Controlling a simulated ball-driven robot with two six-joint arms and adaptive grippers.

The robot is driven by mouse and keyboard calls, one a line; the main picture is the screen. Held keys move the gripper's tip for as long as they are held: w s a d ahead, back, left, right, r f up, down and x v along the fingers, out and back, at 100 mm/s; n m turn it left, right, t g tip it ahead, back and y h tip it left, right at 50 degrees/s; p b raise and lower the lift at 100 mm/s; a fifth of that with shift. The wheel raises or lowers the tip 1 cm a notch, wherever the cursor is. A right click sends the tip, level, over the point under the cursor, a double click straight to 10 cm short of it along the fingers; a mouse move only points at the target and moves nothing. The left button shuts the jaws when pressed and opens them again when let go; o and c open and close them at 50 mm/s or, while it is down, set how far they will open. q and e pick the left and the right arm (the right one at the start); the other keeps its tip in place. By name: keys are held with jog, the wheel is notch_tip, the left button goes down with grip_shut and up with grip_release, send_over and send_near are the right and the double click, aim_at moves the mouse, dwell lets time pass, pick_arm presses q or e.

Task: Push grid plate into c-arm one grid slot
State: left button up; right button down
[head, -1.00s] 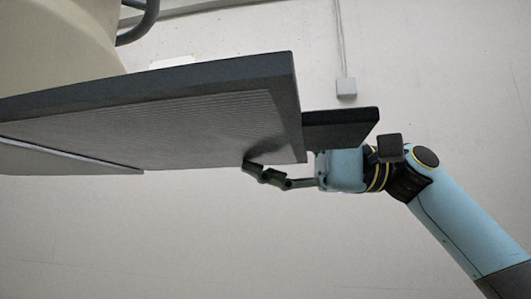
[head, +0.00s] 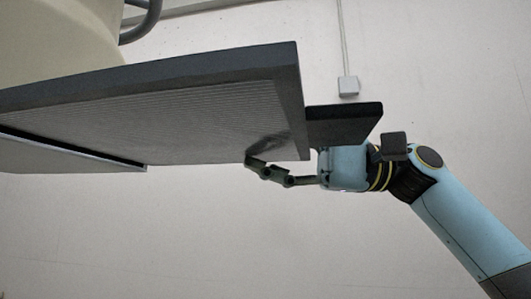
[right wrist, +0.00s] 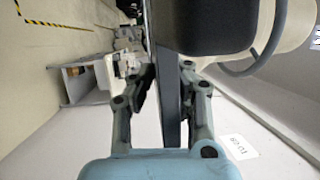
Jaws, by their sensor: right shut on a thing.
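The grid plate (head: 190,105) is a wide dark slab with a finely ribbed underside, seen from below in the head view. It lies nearly level, with a dark tab (head: 345,123) at its right end. My right gripper (head: 252,163) is at the plate's right end, one finger showing under its near edge. In the right wrist view its fingers (right wrist: 168,95) are shut on the plate, which shows as a thin bar (right wrist: 168,75). The cream c-arm (head: 60,35) stands behind the plate at upper left. The grid slot is not clearly visible. My left gripper is not in view.
A grey panel (head: 60,157) with a pale edge strip adjoins the plate's left underside. A curved grey handle (head: 145,22) sits on the c-arm. A small wall box (head: 348,86) hangs behind. The space below the plate looks clear.

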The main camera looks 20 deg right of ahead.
aim_at(146, 158)
jog(key=shift+a, duration=0.1)
dwell(0.8)
jog(key=shift+w+a+p, duration=0.75)
jog(key=shift+a+p, duration=0.3)
jog(key=shift+p, duration=0.2)
jog(key=shift+w+a+p, duration=0.35)
jog(key=shift+w+a, duration=0.1)
jog(key=shift+a, duration=0.15)
jog(key=shift+w+a+p, duration=0.35)
jog(key=shift+w+a, duration=0.05)
jog(key=shift+a, duration=0.2)
jog(key=shift+w+a+p, duration=0.2)
jog(key=shift+w+a, duration=0.15)
jog(key=shift+a, duration=0.2)
jog(key=shift+w+a+p, duration=0.15)
jog(key=shift+w+a, duration=0.2)
jog(key=shift+a, duration=0.2)
jog(key=shift+w+a, duration=0.4)
jog(key=shift+a, duration=0.2)
jog(key=shift+w+a, duration=0.4)
jog(key=shift+a, duration=0.2)
jog(key=shift+w+a+p, duration=0.15)
jog(key=shift+w+a, duration=0.4)
jog(key=shift+a, duration=0.25)
jog(key=shift+w+a+p, duration=0.1)
jog(key=shift+w+a, duration=0.5)
jog(key=shift+a, duration=0.2)
jog(key=shift+w+a+p, duration=0.15)
jog(key=shift+w+a, duration=0.4)
jog(key=shift+a, duration=0.25)
